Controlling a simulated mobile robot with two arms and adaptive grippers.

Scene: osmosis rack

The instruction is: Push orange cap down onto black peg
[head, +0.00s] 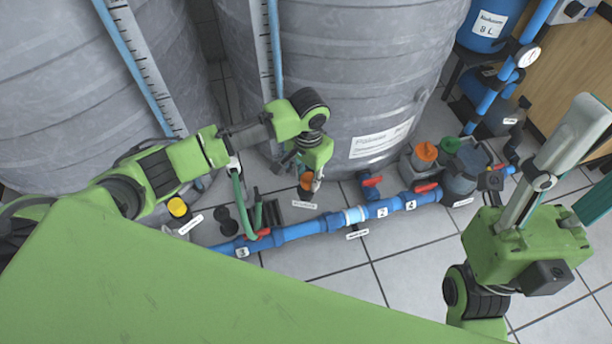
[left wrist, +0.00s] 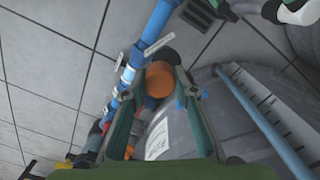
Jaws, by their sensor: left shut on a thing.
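The orange cap (head: 306,182) is low near the floor, in front of the middle grey tank. My left gripper (head: 309,176) reaches down to it and is shut on it. In the left wrist view the orange cap (left wrist: 159,80) sits between the two green fingertips. A dark round part, likely the black peg (left wrist: 166,54), shows just beyond the cap's edge. The cap and fingers hide most of it, so I cannot tell how far the cap sits on it. My right gripper (head: 567,175) is at the right, its long fingers apart and empty, far from the cap.
A blue pipe (head: 320,225) with red valve handles runs along the floor close in front of the cap. A yellow cap (head: 178,208) stands to the left. Grey canisters, one with an orange top (head: 427,152), stand to the right. Large tanks (head: 350,60) block the back. Floor tiles in front are clear.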

